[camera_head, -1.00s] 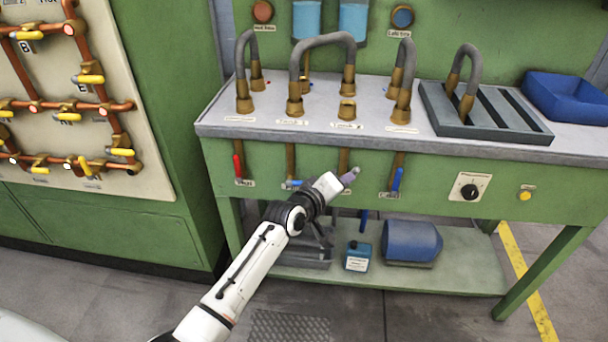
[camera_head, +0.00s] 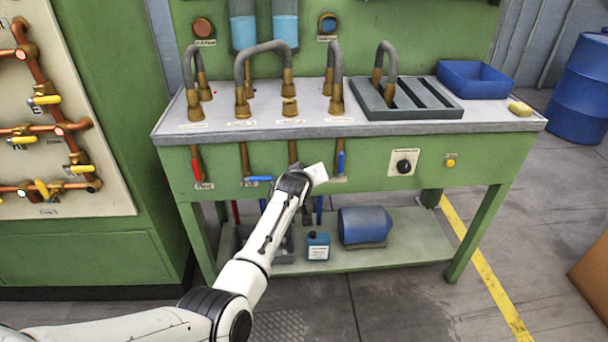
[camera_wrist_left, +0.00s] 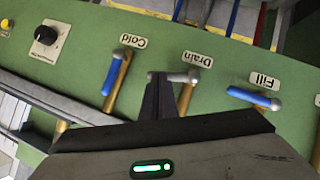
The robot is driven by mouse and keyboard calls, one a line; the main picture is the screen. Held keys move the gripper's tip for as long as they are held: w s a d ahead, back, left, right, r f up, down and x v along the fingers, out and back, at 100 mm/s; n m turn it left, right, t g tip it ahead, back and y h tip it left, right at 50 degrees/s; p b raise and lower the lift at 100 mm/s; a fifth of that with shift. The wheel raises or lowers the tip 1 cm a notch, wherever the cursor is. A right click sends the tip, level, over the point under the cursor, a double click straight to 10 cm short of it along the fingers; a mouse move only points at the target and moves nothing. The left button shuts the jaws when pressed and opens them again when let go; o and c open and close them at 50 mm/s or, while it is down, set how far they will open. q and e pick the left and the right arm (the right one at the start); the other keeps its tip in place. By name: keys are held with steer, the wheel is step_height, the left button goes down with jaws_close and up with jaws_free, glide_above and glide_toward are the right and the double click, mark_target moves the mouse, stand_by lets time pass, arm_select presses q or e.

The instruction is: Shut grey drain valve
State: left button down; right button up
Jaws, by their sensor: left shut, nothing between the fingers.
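The grey drain valve handle (camera_wrist_left: 175,77) shows in the left wrist view, beside a label reading Drain (camera_wrist_left: 197,60). It lies crosswise to its brass pipe (camera_wrist_left: 184,98). My left gripper (camera_wrist_left: 155,80) is shut and empty, and its dark fingertips overlap the handle's free end in that view. I cannot tell whether they touch it. In the head view my left wrist hides the grey handle. The drain's brass pipe (camera_head: 292,152) shows just above the wrist. My right gripper is not in view.
The Fill valve's blue handle (camera_wrist_left: 253,98) and the Cold valve's blue handle (camera_wrist_left: 111,77) flank the drain valve. A red handle (camera_head: 195,169) hangs farther left. The green bench (camera_head: 450,172) carries a dial (camera_head: 403,167). A blue bottle (camera_head: 318,246) stands on the lower shelf.

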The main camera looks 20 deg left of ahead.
arm_select(q)
steer(key=shift+s+a+f+p, duration=0.3)
steer(key=shift+a+f, duration=0.2)
steer(key=shift+a, duration=0.25)
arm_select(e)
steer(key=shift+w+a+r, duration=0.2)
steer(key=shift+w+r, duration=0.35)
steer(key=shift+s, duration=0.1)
arm_select(q)
steer(key=shift+d, duration=0.1)
